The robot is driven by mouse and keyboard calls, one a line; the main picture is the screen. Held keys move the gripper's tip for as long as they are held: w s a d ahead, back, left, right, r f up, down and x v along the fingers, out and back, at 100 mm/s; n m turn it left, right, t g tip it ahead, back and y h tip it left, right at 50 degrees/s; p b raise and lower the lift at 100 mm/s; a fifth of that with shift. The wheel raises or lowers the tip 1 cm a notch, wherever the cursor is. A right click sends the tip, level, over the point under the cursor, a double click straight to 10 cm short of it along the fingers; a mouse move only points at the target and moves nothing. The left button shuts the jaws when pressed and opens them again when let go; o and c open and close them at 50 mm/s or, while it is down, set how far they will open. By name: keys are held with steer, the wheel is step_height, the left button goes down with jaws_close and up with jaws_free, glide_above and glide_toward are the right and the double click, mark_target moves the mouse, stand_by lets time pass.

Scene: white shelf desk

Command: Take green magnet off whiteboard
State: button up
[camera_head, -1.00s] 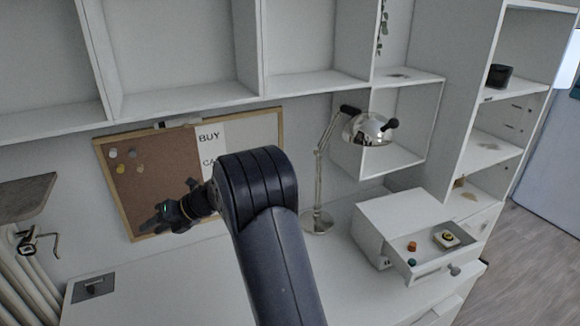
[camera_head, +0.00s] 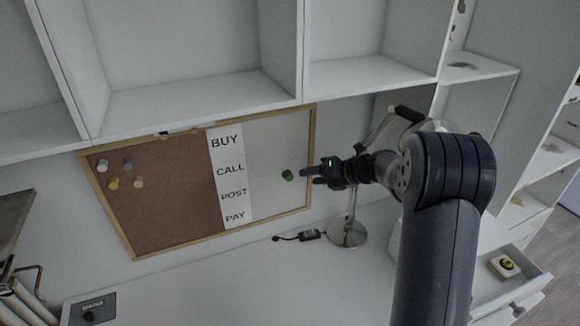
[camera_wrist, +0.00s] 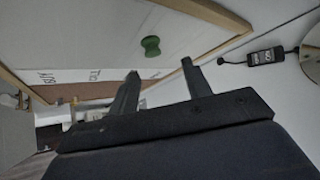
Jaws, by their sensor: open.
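The green magnet (camera_head: 288,175) is on the white right part of the whiteboard (camera_head: 270,150), near its right frame edge. It also shows in the wrist view (camera_wrist: 151,46), standing off the board surface beyond my fingertips. My gripper (camera_head: 306,176) is just to the right of the magnet in the head view, with its fingers pointing left toward it. In the wrist view the two fingers (camera_wrist: 159,68) are apart with nothing between them, and a gap separates them from the magnet.
A cork area with several pins (camera_head: 113,183) fills the board's left part, beside a paper strip (camera_head: 232,190) with words. A lamp (camera_head: 347,232) stands behind my arm. A black cable adapter (camera_head: 309,235) lies on the desk below the board. Shelves (camera_head: 200,95) overhang the board.

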mark_target(290, 179)
steer(key=x, duration=0.2)
steer(key=p+x, duration=0.1)
steer(key=x, duration=0.3)
steer(key=shift+a+r+p, duration=0.2)
steer(key=shift+a+p, duration=0.1)
steer(key=shift+a, duration=0.3)
steer(key=shift+s, duration=0.1)
steer(key=shift+c, duration=0.6)
jaws_close()
